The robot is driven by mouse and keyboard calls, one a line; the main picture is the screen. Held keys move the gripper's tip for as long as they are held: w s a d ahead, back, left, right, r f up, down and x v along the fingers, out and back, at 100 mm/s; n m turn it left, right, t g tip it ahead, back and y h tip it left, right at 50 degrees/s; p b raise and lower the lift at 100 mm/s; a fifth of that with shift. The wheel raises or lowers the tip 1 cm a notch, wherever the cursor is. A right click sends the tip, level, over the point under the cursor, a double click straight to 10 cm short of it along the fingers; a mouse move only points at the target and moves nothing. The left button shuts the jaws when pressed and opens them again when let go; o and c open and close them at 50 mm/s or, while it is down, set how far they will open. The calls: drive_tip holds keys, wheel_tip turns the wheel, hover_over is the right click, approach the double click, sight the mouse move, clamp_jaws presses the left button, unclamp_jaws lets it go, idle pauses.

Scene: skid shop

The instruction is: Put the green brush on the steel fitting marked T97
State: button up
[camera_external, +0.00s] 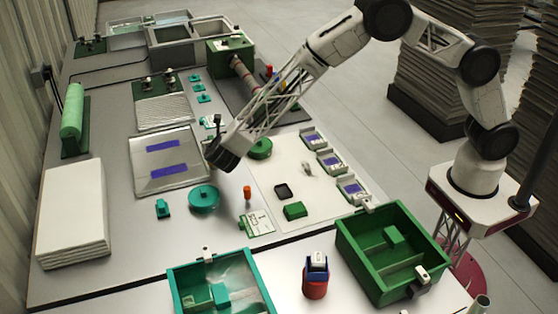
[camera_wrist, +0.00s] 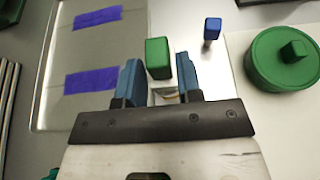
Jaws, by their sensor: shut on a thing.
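My gripper (camera_external: 213,155) is low over the bench, between the steel tray and a round green piece. In the wrist view, a green block (camera_wrist: 158,58) shows between the blue fingers of my gripper (camera_wrist: 158,78). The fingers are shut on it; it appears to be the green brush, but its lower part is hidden. In the external view the arm's end hides it. I cannot read T97 anywhere. Small pieces with purple labels (camera_external: 332,163) stand in a row on the right of the white sheet; I cannot tell whether one is the steel fitting.
The steel tray (camera_external: 183,188) with purple strips lies left of my gripper. The round green piece (camera_external: 260,148) is close on the right. A blue-topped post (camera_wrist: 212,30) stands just beyond the fingers. A teal round piece (camera_external: 204,198) and green bin (camera_external: 350,236) are nearer the camera.

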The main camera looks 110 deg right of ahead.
drive_tip(key=shift+f, duration=0.1)
drive_tip(key=o, duration=0.9)
drive_tip(key=v, duration=1.2)
